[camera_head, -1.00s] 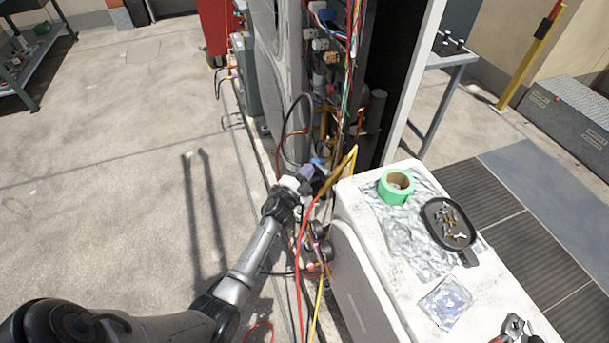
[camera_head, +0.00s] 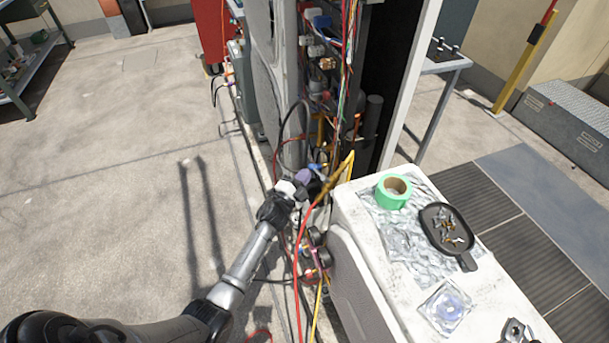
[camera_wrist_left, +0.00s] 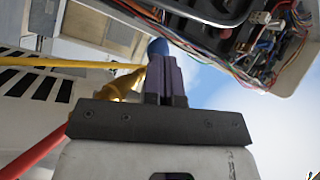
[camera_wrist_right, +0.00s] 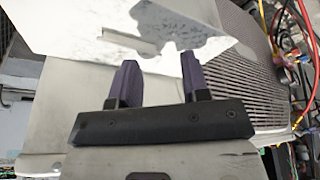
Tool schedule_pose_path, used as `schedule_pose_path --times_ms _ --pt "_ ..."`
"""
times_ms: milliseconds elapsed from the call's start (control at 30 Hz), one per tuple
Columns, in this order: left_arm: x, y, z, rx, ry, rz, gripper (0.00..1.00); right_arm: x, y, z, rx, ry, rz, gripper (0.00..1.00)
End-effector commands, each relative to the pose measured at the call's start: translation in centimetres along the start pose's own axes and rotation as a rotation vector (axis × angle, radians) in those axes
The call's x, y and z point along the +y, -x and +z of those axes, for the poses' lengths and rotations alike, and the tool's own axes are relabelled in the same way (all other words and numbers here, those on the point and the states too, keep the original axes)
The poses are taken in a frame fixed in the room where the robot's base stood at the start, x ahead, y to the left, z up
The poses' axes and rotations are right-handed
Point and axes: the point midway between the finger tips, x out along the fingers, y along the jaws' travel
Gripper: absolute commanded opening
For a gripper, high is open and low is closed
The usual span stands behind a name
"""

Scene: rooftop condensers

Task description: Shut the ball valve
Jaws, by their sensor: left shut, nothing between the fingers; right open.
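The ball valve shows as a blue handle (camera_head: 316,169) beside the brass fittings and yellow hose at the open condenser. In the left wrist view the blue handle (camera_wrist_left: 158,47) is right at my fingertips, with a brass body (camera_wrist_left: 121,87) just left of them. My left gripper (camera_head: 306,176) is shut, with nothing between its fingers, and its tips are at or against the handle; I cannot tell whether they touch. The fingers also show in the left wrist view (camera_wrist_left: 163,62).
The open condenser (camera_head: 277,75) has loose wires. Red (camera_head: 297,270) and yellow hoses hang near my left arm. The left floor is clear.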

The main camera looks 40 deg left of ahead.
Motion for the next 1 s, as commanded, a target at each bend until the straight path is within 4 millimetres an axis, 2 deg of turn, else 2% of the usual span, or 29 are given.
schedule_pose_path --times_ms 400,600,800,1000 --pt "0.4 7.7 -0.1 0.006 0.004 0.012 0.00 -0.1 2.0 -0.7 0.001 -0.007 -0.005 0.43" --pt "0.4 10.7 0.0 0.006 0.003 0.011 0.00 -0.1 2.5 -0.8 0.001 -0.006 -0.005 0.43" --pt "0.4 12.3 0.1 0.008 0.002 0.010 0.00 0.1 2.7 -0.9 0.001 -0.001 -0.001 0.43" --pt "0.4 12.8 0.1 0.008 0.001 0.010 0.00 0.3 2.7 -0.8 0.000 0.005 0.004 0.43"
